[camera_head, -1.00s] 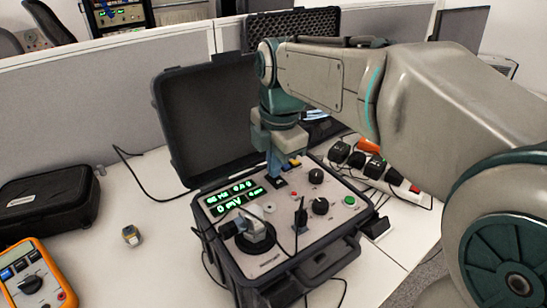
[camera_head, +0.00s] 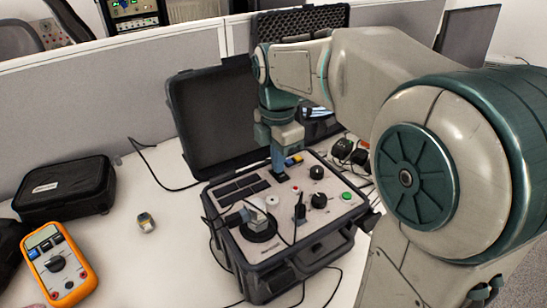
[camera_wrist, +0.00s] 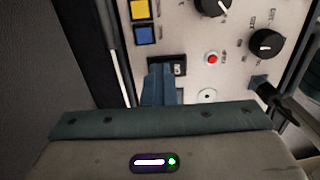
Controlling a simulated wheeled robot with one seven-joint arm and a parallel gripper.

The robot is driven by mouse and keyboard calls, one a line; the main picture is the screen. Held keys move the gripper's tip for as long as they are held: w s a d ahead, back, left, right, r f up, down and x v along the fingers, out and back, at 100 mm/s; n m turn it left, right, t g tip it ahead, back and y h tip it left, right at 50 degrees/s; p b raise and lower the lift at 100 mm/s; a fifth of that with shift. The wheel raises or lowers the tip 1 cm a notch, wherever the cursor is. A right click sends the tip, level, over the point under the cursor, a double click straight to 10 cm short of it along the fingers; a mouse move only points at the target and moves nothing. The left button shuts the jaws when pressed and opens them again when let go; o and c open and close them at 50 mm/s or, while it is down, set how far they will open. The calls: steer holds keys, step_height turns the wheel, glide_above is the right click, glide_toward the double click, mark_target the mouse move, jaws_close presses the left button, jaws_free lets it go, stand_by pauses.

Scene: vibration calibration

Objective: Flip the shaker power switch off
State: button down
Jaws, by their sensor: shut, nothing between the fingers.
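The shaker (camera_head: 320,243) is a black open case with a light control panel, standing on the white table. Its display (camera_head: 240,190) is dark in the head view. The power switch (camera_wrist: 180,66) is a black rocker near the panel's upper part, beside a red button, and my fingers partly cover it. My gripper (camera_head: 280,176) points down at the panel, its blue-grey fingers shut with nothing between them. In the wrist view the fingertips (camera_wrist: 160,68) are right at the switch's left side; I cannot tell whether they touch it.
Black knobs (camera_wrist: 266,43), a yellow and a blue connector (camera_wrist: 142,22) and cables sit on the panel. The open lid (camera_head: 222,118) rises behind it. An orange multimeter (camera_head: 60,265) and a black pouch (camera_head: 65,190) lie at left.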

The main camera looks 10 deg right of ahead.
steer(key=shift+s+f, duration=0.4)
steer(key=shift+f, duration=0.15)
steer(key=shift+s+d+r, duration=0.1)
steer(key=shift+s+d, duration=0.1)
steer(key=shift+s, duration=0.2)
step_height(320, 180, up, 13)
steer(key=p, duration=0.3)
steer(key=shift+w, duration=0.35)
steer(key=shift+a, duration=0.15)
